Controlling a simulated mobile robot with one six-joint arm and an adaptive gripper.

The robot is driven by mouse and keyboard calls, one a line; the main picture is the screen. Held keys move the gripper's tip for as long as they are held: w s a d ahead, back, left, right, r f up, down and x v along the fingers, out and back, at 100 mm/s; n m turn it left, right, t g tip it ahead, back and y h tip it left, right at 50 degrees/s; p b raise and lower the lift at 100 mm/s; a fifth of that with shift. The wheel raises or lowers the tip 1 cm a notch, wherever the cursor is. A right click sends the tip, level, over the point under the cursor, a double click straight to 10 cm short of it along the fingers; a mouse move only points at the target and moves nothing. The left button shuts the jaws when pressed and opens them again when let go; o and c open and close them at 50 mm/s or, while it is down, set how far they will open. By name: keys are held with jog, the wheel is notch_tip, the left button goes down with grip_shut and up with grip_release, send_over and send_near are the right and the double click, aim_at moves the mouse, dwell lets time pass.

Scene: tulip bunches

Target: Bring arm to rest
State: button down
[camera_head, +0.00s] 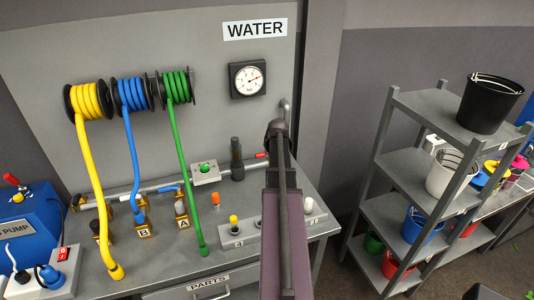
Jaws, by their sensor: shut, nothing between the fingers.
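Part of my own arm, a dark link, rises from the bottom centre of the head view to a rounded dark joint in front of the bench. I cannot make out my gripper or its fingers; they are outside the view or hidden behind the link. Nothing held by the arm shows. The link covers part of the grey workbench (140,262) and some of the fittings on it.
Yellow (95,190), blue (130,150) and green (183,175) hoses hang from wall reels onto the bench. A blue pump (40,225) stands at left. A grey shelf rack (432,112) with a black bucket (489,105) and coloured buckets stands at right.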

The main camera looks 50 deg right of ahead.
jog(key=shift+s+r, duration=0.1)
jog(key=shift+r, duration=0.15)
jog(key=shift+a, duration=0.15)
dwell(0.5)
jog(key=w+a+f+n+g+y, duration=0.1)
jog(key=w+a, duration=0.3)
jog(key=a, duration=1)
jog(key=w+a+n+g+y, duration=0.1)
jog(key=w+a+n, duration=0.15)
jog(key=a, duration=1.15)
jog(key=s+a+n+g, duration=0.1)
jog(key=s+a, duration=0.2)
jog(key=a, duration=1.1)
jog(key=s+a+f+n+g, duration=0.1)
jog(key=s+a, duration=0.2)
jog(key=a, duration=1.1)
jog(key=shift+s+a+g, duration=0.2)
jog(key=shift+s+g, duration=0.1)
jog(key=shift+s, duration=0.1)
